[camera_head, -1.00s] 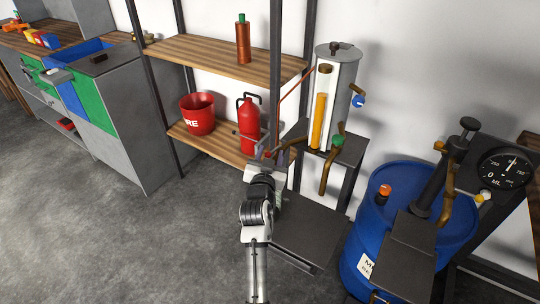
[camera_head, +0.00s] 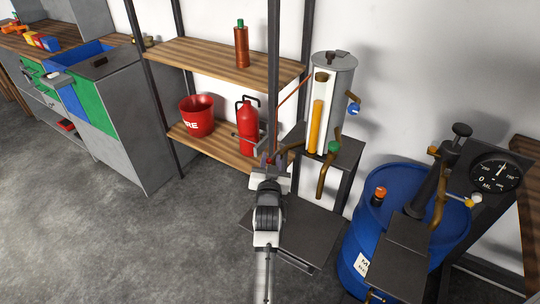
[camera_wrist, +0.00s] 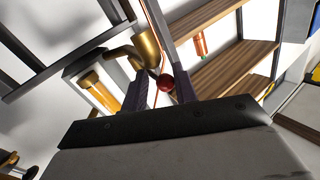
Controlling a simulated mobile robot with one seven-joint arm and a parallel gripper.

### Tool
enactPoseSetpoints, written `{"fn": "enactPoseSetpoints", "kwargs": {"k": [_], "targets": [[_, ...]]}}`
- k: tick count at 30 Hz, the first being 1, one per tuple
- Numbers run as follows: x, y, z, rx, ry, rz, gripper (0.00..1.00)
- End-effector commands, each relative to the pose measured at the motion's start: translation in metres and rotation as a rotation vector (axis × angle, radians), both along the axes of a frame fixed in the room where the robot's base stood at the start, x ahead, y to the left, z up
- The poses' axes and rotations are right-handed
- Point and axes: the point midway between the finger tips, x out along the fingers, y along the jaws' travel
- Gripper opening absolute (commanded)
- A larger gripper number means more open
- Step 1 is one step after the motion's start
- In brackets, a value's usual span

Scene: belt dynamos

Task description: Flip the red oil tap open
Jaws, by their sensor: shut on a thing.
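The red tap knob (camera_wrist: 166,83) is a small dark red ball in the wrist view, between the two dark fingers of my gripper (camera_wrist: 162,88). My gripper is shut on it. A brass pipe (camera_wrist: 145,48) curves just behind and to the left of the knob. In the head view my gripper (camera_head: 271,160) is at the outlet end of the brass pipe (camera_head: 291,148), left of the oil dispenser. The dispenser (camera_head: 343,90) is a grey cylinder with an amber sight column (camera_head: 319,115). The tap itself is mostly hidden by my gripper in the head view.
A wooden shelf (camera_head: 200,55) behind carries a red fire bucket (camera_head: 196,115) and a red extinguisher (camera_head: 247,118). A green-handled tap (camera_head: 333,147) is right of my gripper. A blue drum (camera_head: 385,220) and a dial gauge (camera_head: 494,172) stand further right. Floor at left is clear.

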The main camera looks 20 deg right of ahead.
Motion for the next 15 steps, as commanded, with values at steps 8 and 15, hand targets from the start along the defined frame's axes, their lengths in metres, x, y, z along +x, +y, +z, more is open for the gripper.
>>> {"fn": "enactPoseSetpoints", "kwargs": {"k": [8,15], "targets": [[-0.0003,0.0011,0.0014,0.003,-0.004,0.076,0.07],[-0.0017,0.0005,0.0022,0.001,-0.009,0.105,0.07]]}}
